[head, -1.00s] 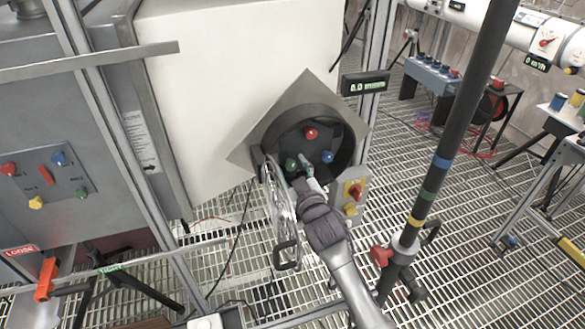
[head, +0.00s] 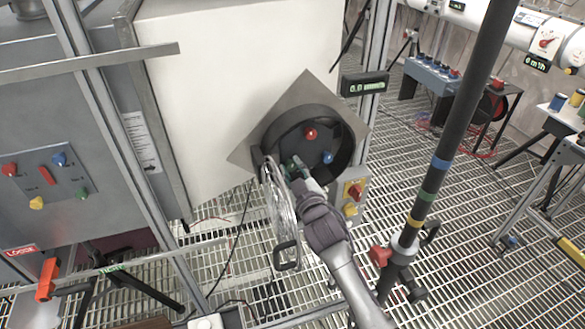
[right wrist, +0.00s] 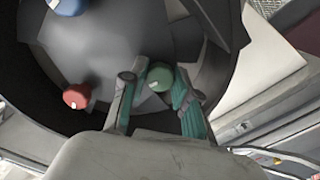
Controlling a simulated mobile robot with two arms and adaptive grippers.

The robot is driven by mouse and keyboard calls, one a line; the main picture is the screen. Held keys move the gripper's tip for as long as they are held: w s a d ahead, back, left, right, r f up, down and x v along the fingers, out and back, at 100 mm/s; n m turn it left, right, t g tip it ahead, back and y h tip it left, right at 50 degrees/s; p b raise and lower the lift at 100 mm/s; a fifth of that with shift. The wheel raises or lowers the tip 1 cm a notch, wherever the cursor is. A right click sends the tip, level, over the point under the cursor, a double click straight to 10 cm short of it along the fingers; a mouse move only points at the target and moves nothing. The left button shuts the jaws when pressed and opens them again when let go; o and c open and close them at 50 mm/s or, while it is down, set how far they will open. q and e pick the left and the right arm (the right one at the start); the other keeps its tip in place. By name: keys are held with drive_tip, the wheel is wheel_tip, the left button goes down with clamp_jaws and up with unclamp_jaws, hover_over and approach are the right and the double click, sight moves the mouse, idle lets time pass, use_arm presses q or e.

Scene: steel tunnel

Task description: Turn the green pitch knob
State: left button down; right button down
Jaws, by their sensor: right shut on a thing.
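The green pitch knob (right wrist: 161,78) sits inside the round dark port (head: 345,150) on the white box. In the right wrist view it lies between the fingertips of my right gripper (right wrist: 155,85), which is shut on it. In the head view my right gripper (head: 297,168) reaches into the port from below right and hides most of the green knob (head: 290,163). A red knob (head: 311,134) and a blue knob (head: 327,157) are in the same port; the red knob also shows in the right wrist view (right wrist: 76,96). My left gripper is not in view.
A clear round cover (head: 281,215) with a dark handle hangs open at the port's lower left, close to my right gripper. A display (head: 365,84) is at upper right of the port. A dark pole (head: 440,160) stands right of my arm.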

drive_tip(key=n, duration=0.3)
drive_tip(key=shift+n+p, duration=0.35)
drive_tip(key=shift+n, duration=1.65)
drive_tip(key=c, duration=0.9)
unclamp_jaws()
drive_tip(key=shift+o, duration=0.2)
drive_tip(key=v, duration=1.2)
